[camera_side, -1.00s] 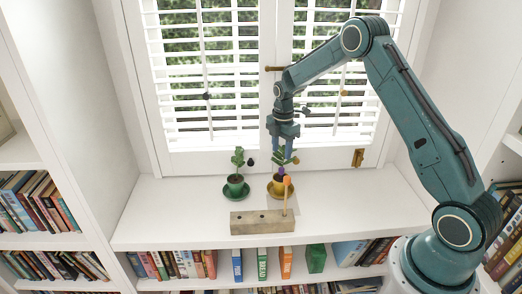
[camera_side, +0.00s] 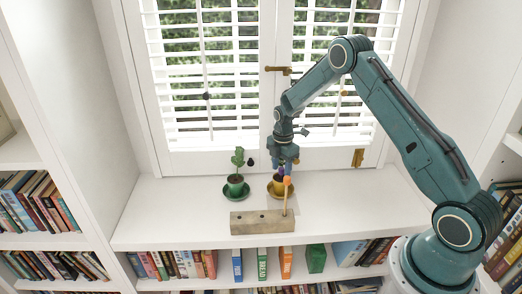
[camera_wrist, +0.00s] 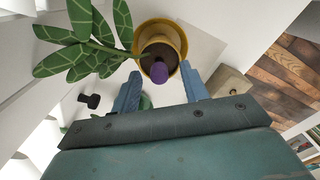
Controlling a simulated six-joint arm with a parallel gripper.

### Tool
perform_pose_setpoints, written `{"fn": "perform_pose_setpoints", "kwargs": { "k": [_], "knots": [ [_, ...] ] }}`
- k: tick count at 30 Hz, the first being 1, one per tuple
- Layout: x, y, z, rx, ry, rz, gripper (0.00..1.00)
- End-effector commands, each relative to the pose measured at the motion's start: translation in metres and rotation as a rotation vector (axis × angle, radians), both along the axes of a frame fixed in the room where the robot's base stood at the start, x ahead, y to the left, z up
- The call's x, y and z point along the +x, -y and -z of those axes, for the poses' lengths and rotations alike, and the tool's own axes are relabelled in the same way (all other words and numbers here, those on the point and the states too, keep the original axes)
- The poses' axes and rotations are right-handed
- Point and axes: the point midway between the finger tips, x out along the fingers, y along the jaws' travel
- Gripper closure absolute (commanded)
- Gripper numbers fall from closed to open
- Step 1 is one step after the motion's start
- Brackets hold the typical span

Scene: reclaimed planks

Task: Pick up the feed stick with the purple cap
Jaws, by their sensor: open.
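The feed stick's purple cap (camera_wrist: 159,72) shows end-on in the wrist view, over the dark soil of a yellow pot (camera_wrist: 178,31). In the side view the purple cap (camera_side: 281,171) is a small patch just under my gripper (camera_side: 284,163), above the yellow pot (camera_side: 278,190). My gripper (camera_wrist: 160,70) is open, with one blue finger on each side of the cap in the wrist view. I cannot tell whether the fingertips are level with the cap. The stick below the cap is hidden.
A leafy plant (camera_wrist: 85,38) spreads beside the cap. A green pot (camera_side: 235,186) with a plant stands to the left. A wooden block (camera_side: 262,222) with an orange-topped stick (camera_side: 287,182) stands in front. The white sill (camera_side: 165,215) is clear at the left.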

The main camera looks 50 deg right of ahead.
Motion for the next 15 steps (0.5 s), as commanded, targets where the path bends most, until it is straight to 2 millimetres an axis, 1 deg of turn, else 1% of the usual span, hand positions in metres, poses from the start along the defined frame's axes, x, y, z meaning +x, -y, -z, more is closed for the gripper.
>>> {"fn": "perform_pose_setpoints", "kwargs": {
  "k": [1, 5, 15],
  "knots": [
    [0.0001, 0.0001, 0.0059, 0.0, -0.001, 0.0, 0.55],
    [0.0004, 0.0002, 0.014, 0.0, 0.001, 0.0, 0.55],
    [0.0006, 0.0002, 0.015, 0.0, 0.002, 0.0, 0.55]
  ]
}}
